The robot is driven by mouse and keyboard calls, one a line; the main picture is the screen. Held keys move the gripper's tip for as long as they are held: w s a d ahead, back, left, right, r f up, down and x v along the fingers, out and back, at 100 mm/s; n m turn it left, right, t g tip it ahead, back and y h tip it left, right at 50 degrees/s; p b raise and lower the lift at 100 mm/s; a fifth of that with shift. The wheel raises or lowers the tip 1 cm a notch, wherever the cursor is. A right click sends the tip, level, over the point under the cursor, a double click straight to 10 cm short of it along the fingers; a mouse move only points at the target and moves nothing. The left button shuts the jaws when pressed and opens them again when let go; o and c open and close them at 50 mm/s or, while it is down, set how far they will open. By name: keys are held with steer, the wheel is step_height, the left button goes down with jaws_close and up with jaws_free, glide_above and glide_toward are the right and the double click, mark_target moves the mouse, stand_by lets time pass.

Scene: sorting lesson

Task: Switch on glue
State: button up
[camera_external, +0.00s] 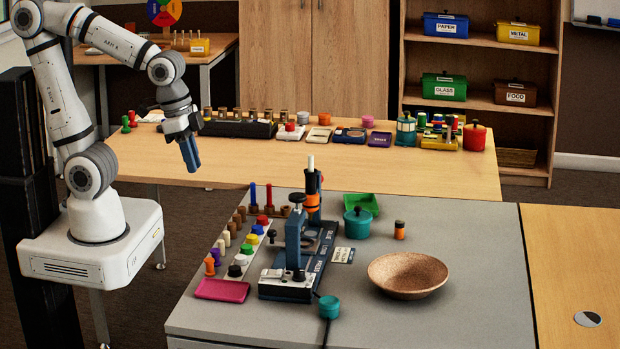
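Which part is the glue switch, I cannot tell. My gripper (189,154) hangs high at the left, pointing down, apart from the device. Its end looks dark blue, and its finger gap is not clear.
Coloured knobs and pegs (247,249) and a pink tray (222,290) line the device's left. A green tray (361,204), teal pot (358,223), small orange jar (399,230) and brown bowl (408,274) stand to its right. The front right worktop is clear.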

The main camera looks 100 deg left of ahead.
mark_target(279, 270)
steer(key=shift+t, duration=0.6)
steer(key=w+f+b, duration=0.1)
steer(key=w+f, duration=0.1)
steer(key=w, duration=0.2)
steer(key=w+f+b, duration=0.1)
steer(key=w+f, duration=0.2)
steer(key=w, duration=0.2)
steer(key=w+d+f+b, duration=0.1)
steer(key=w+f, duration=0.2)
steer(key=w, duration=0.2)
steer(key=shift+w+f, duration=0.1)
steer(key=shift+f, duration=0.15)
jaws_close()
steer(key=shift+f, duration=0.1)
steer(key=x, duration=0.9)
steer(key=b+x, duration=0.1)
steer(key=x, duration=0.3)
steer(key=shift+s+f, duration=0.25)
steer(key=shift+f, duration=0.25)
steer(key=shift+p, duration=0.3)
steer(key=shift+w+f+g+p, duration=0.1)
steer(key=shift+w+g+p, duration=0.05)
steer(key=shift+g+p, duration=0.2)
steer(key=shift+f, duration=0.15)
